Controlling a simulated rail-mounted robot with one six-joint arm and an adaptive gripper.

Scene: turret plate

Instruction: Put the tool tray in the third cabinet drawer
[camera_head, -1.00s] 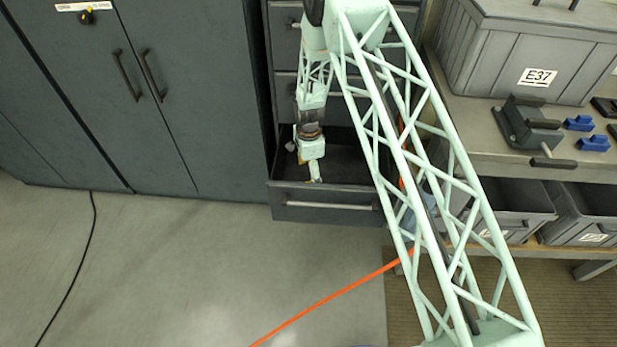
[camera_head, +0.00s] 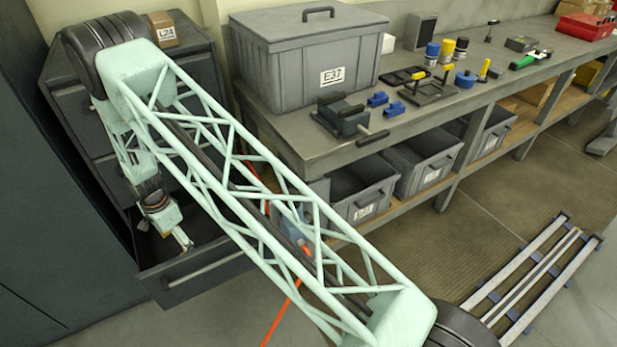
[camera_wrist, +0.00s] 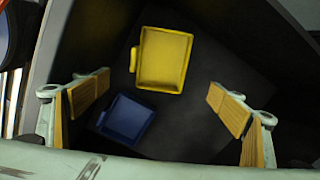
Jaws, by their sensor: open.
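The grey drawer cabinet (camera_head: 80,105) stands at the left in the head view. One of its lower drawers (camera_head: 205,272) is pulled open. My gripper (camera_head: 182,240) points down into this drawer. In the wrist view my gripper (camera_wrist: 158,92) is open, its yellow-padded fingers spread wide with nothing between their pads. A yellow tray (camera_wrist: 163,60) and a smaller blue tray (camera_wrist: 126,118) lie on the dark drawer floor (camera_wrist: 222,75), below and beyond the fingers. Both trays look empty. I cannot tell which one is the tool tray. In the head view the drawer's contents are hidden.
A workbench (camera_head: 300,135) right of the cabinet bears a grey lidded box marked E37 (camera_head: 300,60), a clamp-like tool and several small items. Grey bins (camera_head: 362,190) stand on its lower shelf. An orange cable (camera_head: 280,318) runs behind my arm. A rail frame (camera_head: 535,275) lies at right.

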